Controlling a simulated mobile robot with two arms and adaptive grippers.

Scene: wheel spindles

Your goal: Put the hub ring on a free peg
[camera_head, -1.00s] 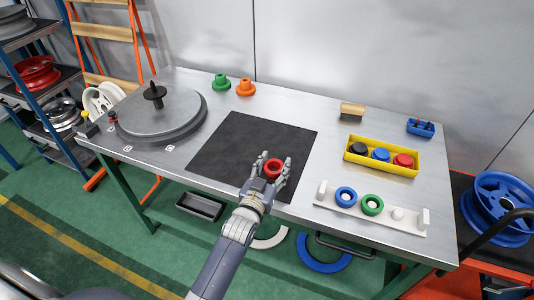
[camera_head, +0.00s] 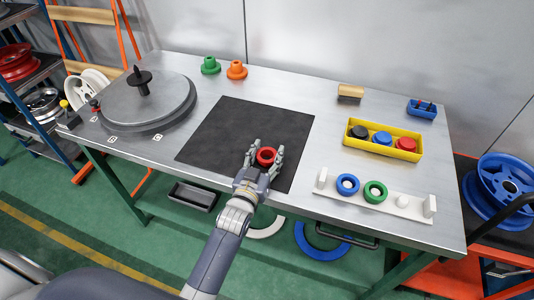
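The red hub ring (camera_head: 266,157) is at the front right part of the black mat (camera_head: 235,125). My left gripper (camera_head: 266,150) reaches in from the front, its fingers spread on both sides of the ring. The fingers look open, and I cannot tell whether they touch it. The white peg rack (camera_head: 416,208) lies at the table's front right. A blue ring (camera_head: 347,184) and a green ring (camera_head: 375,191) sit on its pegs. The peg (camera_head: 402,201) to the right of the green ring is bare. My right gripper is not in view.
A yellow tray (camera_head: 383,150) with black, blue and red parts stands behind the rack. A wooden block (camera_head: 350,92) and a blue bin (camera_head: 421,109) are farther back. A grey turntable (camera_head: 147,100) fills the left side. Green (camera_head: 210,66) and orange (camera_head: 237,70) parts stand at the back.

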